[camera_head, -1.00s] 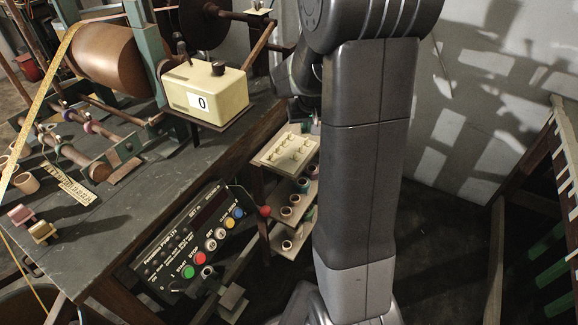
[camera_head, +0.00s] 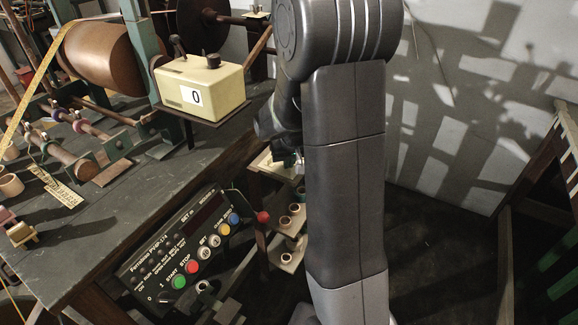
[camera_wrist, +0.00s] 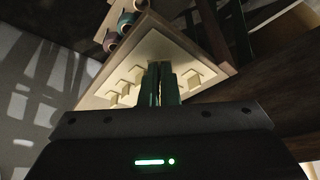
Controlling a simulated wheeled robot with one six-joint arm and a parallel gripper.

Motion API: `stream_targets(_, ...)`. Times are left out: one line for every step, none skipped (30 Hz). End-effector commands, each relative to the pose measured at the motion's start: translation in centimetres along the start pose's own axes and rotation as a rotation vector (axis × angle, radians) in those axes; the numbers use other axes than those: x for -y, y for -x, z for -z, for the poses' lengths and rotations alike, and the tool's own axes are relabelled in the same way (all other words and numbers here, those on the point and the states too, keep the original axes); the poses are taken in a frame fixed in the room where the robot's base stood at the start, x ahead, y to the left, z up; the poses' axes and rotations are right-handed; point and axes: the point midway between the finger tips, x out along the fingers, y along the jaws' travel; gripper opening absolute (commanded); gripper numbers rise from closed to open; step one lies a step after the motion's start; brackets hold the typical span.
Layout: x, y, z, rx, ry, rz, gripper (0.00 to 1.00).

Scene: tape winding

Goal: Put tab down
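In the wrist view, my gripper (camera_wrist: 164,84) reaches over a pale board (camera_wrist: 163,47) with several small upright pale blocks (camera_wrist: 136,75). Its two green-tinted fingers stand close together with a narrow gap. I cannot make out a tab between them, nor whether the fingertips touch the board or a block. In the head view, the board (camera_head: 287,168) is the top shelf of a small stand and is partly hidden by my arm. My gripper is mostly hidden there too.
Spools (camera_head: 291,221) sit on shelves below the board. To the left are a control panel (camera_head: 185,248) with coloured buttons, a cream counter box (camera_head: 200,87) showing 0, and the dark bench (camera_head: 75,232) with winding rollers. A wooden rack (camera_head: 540,170) stands at right.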

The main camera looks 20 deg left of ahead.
Motion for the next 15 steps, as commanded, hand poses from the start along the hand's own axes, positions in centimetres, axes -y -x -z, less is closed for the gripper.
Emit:
stream_targets(-0.01,-0.85,-0.39,0.002,0.000,0.000,0.00)
stream_targets(-0.01,-1.05,-0.45,0.001,0.000,0.000,0.00)
stream_targets(-0.01,-1.14,-0.47,0.000,0.000,0.000,0.00)
stream_targets(-0.01,-1.12,-0.45,0.000,0.000,0.000,0.00)
stream_targets(-0.01,-1.07,-0.42,-0.001,0.000,0.000,0.00)
stream_targets(-0.01,-1.04,-0.40,-0.001,0.000,0.000,0.00)
stream_targets(-0.01,-1.03,-0.40,-0.001,0.000,0.000,0.00)
stream_targets(-0.01,-1.03,-0.40,-0.001,0.000,0.000,0.00)
stream_targets(-0.01,-1.05,-0.41,-0.001,0.000,0.000,0.00)
stream_targets(-0.02,-1.11,-0.44,-0.001,0.000,0.000,0.00)
stream_targets(-0.02,-1.21,-0.48,-0.001,0.000,0.000,0.00)
stream_targets(-0.02,-1.37,-0.55,-0.001,0.000,0.000,0.00)
stream_targets(-0.01,-1.47,-0.59,-0.001,0.000,0.000,0.00)
stream_targets(-0.01,-1.31,-0.52,-0.001,0.000,0.000,0.08)
stream_targets(-0.01,-1.28,-0.51,-0.001,0.000,0.000,0.16)
